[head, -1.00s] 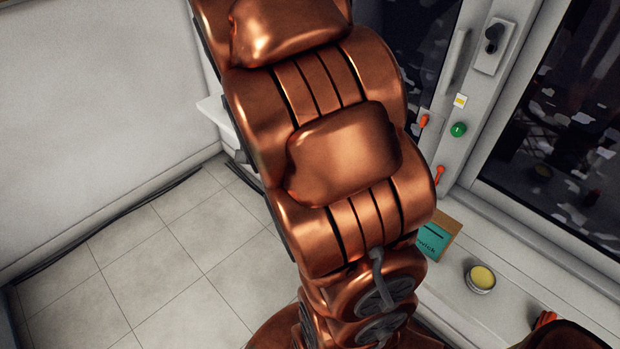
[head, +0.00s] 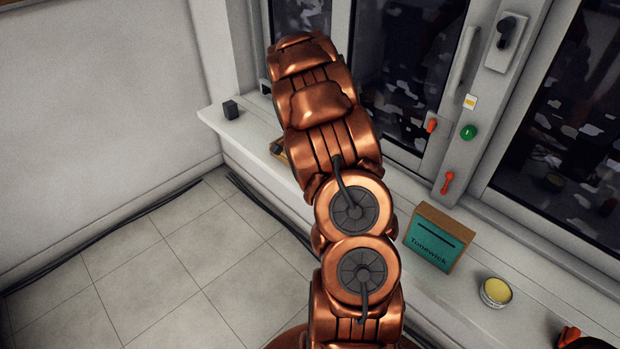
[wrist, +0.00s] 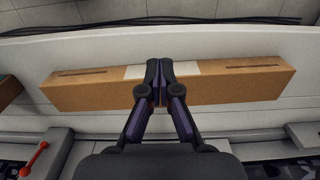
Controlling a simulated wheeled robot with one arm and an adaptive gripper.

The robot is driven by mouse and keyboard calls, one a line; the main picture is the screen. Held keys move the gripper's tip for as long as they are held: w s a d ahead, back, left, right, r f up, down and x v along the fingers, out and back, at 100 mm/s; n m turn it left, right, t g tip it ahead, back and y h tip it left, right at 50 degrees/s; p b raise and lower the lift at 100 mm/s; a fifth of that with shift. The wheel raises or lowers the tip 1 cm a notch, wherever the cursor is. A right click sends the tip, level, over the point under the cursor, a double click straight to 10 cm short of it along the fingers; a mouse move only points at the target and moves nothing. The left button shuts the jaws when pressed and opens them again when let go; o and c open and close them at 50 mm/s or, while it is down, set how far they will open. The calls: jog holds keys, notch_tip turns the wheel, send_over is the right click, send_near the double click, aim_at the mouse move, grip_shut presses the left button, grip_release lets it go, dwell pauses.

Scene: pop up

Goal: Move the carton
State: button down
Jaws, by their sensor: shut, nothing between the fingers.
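A long brown cardboard carton (wrist: 90,90) with a pale label across its middle and a slot near each end lies on the white sill in the wrist view. My gripper (wrist: 160,72) is shut and empty. Its fingertips overlap the carton's middle, hiding part of the label; I cannot tell if they touch it. In the head view my arm hides most or all of that stretch of sill. A small tan and dark piece (head: 278,150) shows left of the arm; I cannot tell whether it belongs to the carton.
The sill (head: 470,268) also holds a teal-fronted "Tonewick" box (head: 432,243), an open round tin (head: 496,291) and a small dark block (head: 230,109). Red handles (head: 447,182) and a green button (head: 468,132) sit on the window frame. Cables run along the floor's edge.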

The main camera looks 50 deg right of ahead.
notch_tip(320, 180, down, 10)
jog(key=shift+s+a+p, duration=0.1)
jog(key=shift+p, duration=0.7)
jog(key=shift+d+r, duration=0.25)
jog(key=shift+d, duration=1)
jog(key=shift+d+f+p, duration=0.15)
jog(key=shift+d+p, duration=0.25)
jog(key=shift+d, duration=0.4)
jog(key=shift+d, duration=0.1)
